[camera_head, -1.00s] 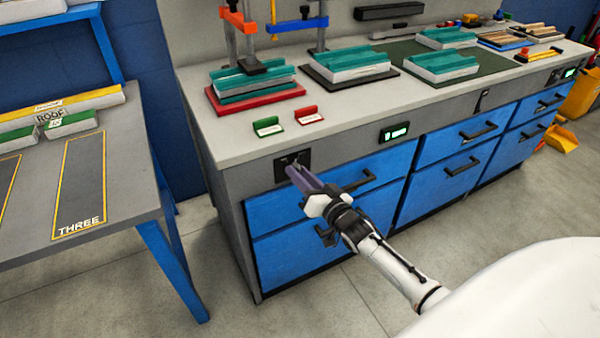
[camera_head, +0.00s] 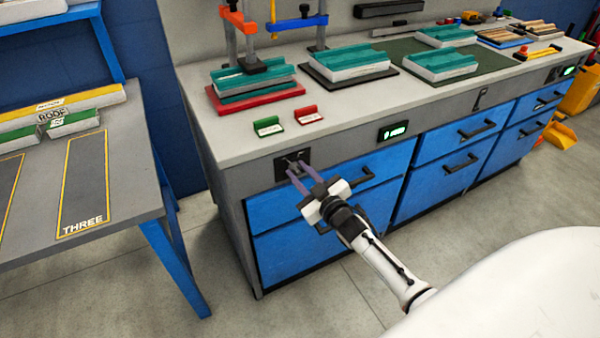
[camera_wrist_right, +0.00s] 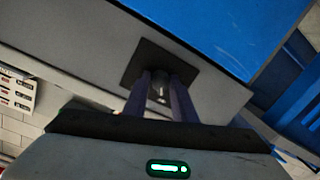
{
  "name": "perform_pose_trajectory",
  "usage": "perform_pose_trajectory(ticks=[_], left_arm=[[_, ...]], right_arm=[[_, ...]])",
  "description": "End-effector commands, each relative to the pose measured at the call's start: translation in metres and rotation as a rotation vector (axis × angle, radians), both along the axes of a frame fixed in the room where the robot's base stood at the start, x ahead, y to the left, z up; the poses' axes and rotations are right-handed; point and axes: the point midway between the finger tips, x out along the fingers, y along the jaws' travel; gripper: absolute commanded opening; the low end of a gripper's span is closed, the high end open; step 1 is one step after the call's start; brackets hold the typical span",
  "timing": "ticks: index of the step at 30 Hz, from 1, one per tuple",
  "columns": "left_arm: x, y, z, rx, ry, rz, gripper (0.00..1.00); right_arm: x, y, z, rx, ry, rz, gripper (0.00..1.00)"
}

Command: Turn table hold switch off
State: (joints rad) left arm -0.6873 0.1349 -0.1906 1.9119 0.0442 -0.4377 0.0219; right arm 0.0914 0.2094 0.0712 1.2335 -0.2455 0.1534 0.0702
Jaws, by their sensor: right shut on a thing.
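The hold switch (camera_head: 293,162) is a small lever or knob on a dark square plate on the grey front rail of the workbench, near its left end. It also shows in the right wrist view (camera_wrist_right: 160,92), between the fingers. My right gripper (camera_head: 297,171) reaches it from the front, its two purple fingers on either side of the knob and shut on it. The fingers hide part of the knob, so its exact angle is hard to read. My left gripper is not in view.
A green-lit display (camera_head: 393,131) sits on the rail to the right of the switch. Blue drawers (camera_head: 285,205) with dark handles lie below. Green (camera_head: 267,126) and red (camera_head: 308,115) label stands are on the bench top. A grey side table (camera_head: 120,180) stands at left.

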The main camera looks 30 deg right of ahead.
Motion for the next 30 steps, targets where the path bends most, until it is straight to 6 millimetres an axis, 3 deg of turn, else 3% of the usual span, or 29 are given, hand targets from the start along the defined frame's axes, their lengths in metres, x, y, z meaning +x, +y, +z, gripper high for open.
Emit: perform_pose_trajectory(ticks=[23,24,27,30], left_arm=[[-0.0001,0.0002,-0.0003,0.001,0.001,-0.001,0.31],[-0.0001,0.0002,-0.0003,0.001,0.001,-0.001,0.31],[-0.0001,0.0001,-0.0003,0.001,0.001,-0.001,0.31],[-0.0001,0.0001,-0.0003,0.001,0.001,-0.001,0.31]], right_arm=[[-0.0002,0.0003,0.0001,-0.102,0.012,0.001,0.02],[-0.0002,0.0003,0.0001,-0.102,0.012,0.001,0.29],[-0.0002,0.0003,0.0001,-0.101,0.012,0.001,0.43],[-0.0002,0.0001,0.0001,-0.100,0.011,0.001,0.43]])
